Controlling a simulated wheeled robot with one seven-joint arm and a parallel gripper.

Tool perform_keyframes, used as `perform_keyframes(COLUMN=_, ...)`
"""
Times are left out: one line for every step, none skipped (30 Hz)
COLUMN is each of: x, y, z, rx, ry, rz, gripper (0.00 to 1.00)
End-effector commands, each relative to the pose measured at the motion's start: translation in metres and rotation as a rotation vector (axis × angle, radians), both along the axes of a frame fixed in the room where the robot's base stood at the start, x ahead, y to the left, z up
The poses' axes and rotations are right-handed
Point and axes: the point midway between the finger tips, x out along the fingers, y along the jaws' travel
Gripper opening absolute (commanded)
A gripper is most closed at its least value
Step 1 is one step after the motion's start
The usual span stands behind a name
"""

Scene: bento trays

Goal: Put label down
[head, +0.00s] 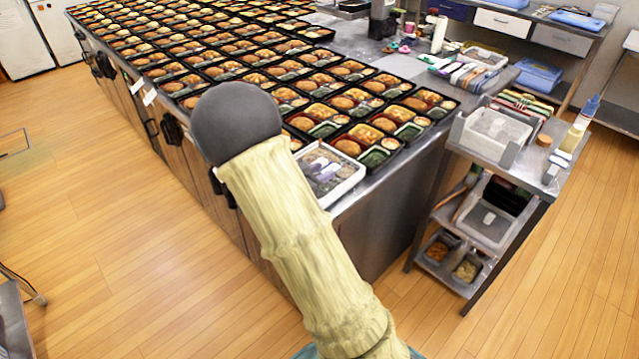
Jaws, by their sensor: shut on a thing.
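My arm, in a pale yellow sleeve with a dark grey rounded end, reaches up from the bottom of the head view over the front of the counter. My gripper is not visible; the arm hides what lies behind it. I cannot make out a label in a grip. Small white tags (150,96) sit at the left edge of the counter; I cannot tell whether they are labels. A white tray (350,183) with small dark and pale packets lies at the counter's near corner, just right of my arm.
Many black bento trays (362,137) fill the long steel counter (395,180). A steel side cart (535,165) with bins stands at the right. Bottles, folded cloths and a blue bin (538,75) are at the back right.

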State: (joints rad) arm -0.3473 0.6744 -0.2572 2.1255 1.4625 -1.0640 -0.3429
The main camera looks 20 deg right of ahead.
Motion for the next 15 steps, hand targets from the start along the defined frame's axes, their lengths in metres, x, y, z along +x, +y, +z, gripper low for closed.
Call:
perform_keyframes(x=0.0, y=0.0, z=-0.003, rx=0.0, ry=0.001, rz=0.0, gripper=0.06)
perform_keyframes(x=0.0, y=0.0, z=-0.005, rx=-0.001, ry=0.002, rz=0.001, gripper=0.06)
perform_keyframes(x=0.0, y=0.0, z=-0.01, rx=-0.002, ry=0.005, rz=0.0, gripper=0.06)
perform_keyframes(x=0.0, y=0.0, z=-0.015, rx=-0.002, ry=0.006, rz=0.001, gripper=0.06)
perform_keyframes(x=0.0, y=0.0, z=-0.019, rx=-0.002, ry=0.005, rz=0.0, gripper=0.06)
perform_keyframes(x=0.0, y=0.0, z=-0.025, rx=-0.003, ry=0.006, rz=0.001, gripper=0.06)
perform_keyframes(x=0.0, y=0.0, z=-0.029, rx=-0.002, ry=0.006, rz=0.001, gripper=0.06)
perform_keyframes(x=0.0, y=0.0, z=-0.033, rx=-0.002, ry=0.004, rz=0.001, gripper=0.06)
perform_keyframes(x=0.0, y=0.0, z=-0.036, rx=-0.002, ry=0.004, rz=0.0, gripper=0.06)
perform_keyframes(x=0.0, y=0.0, z=-0.037, rx=-0.001, ry=0.003, rz=0.0, gripper=0.06)
perform_keyframes(x=0.0, y=0.0, z=-0.038, rx=-0.001, ry=0.002, rz=0.001, gripper=0.06)
perform_keyframes(x=0.0, y=0.0, z=-0.038, rx=0.0, ry=0.001, rz=0.0, gripper=0.06)
perform_keyframes(x=0.0, y=0.0, z=-0.038, rx=0.0, ry=0.0, rz=0.0, gripper=0.06)
perform_keyframes(x=0.0, y=0.0, z=-0.037, rx=0.0, ry=0.0, rz=0.0, gripper=0.06)
perform_keyframes(x=0.0, y=0.0, z=-0.037, rx=0.0, ry=0.0, rz=0.0, gripper=0.06)
